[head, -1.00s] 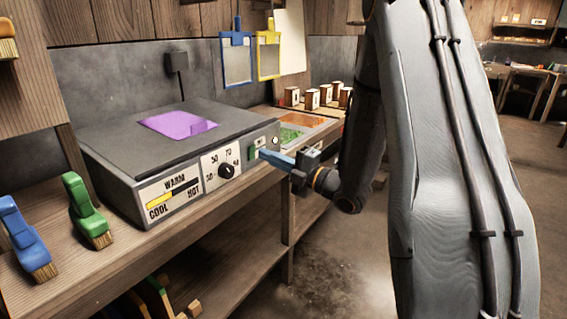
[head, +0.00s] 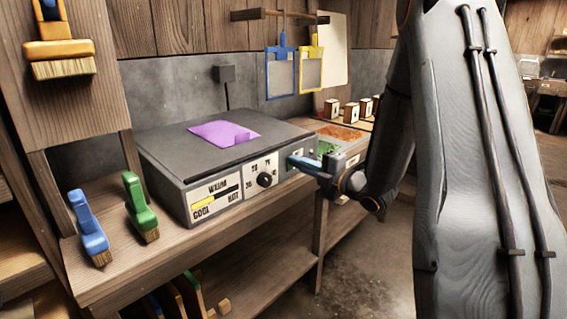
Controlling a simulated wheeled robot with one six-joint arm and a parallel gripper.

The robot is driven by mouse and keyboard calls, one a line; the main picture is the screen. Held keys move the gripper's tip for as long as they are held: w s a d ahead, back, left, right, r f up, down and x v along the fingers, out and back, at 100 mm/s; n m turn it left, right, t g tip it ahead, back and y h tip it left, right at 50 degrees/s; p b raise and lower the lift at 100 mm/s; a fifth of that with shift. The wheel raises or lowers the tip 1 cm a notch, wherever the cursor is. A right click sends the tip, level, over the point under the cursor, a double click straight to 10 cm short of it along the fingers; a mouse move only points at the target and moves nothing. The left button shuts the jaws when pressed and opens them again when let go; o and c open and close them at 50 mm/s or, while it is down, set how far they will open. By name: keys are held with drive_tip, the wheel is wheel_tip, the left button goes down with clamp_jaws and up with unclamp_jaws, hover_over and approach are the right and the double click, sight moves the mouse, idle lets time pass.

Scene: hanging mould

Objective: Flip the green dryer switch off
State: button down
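The grey dryer (head: 205,165) stands on the wooden bench with a purple sheet (head: 224,133) on its top. Its front has a COOL–HOT gauge (head: 216,198) and a black dial (head: 264,180). The green switch (head: 290,163) is at the right end of the front panel, small and partly hidden by my gripper. My gripper (head: 298,162) has blue fingers that point left at the switch area. The fingers look close together, but I cannot tell whether they are open or shut, or whether they touch the switch.
Trays of green (head: 326,147) and orange (head: 340,132) material lie right of the dryer. Blue (head: 281,70) and yellow (head: 311,69) frames hang behind. Floor in front is clear.

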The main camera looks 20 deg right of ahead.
drive_tip(key=r+v, duration=0.1)
drive_tip(key=v, duration=1.3)
drive_tip(key=shift+r, duration=0.2)
drive_tip(key=shift+w, duration=0.1)
drive_tip(key=s+a+m+g+h+p, duration=0.4)
drive_tip(key=s+a+m+g, duration=0.3)
drive_tip(key=s+m, duration=0.5)
drive_tip(key=s+a+m+g+h+p, duration=0.5)
drive_tip(key=s+m+g, duration=0.3)
drive_tip(key=s+m, duration=0.4)
drive_tip(key=shift+s+a+f+g+p, duration=0.3)
drive_tip(key=shift+a+p, duration=0.3)
drive_tip(key=shift+a, duration=0.3)
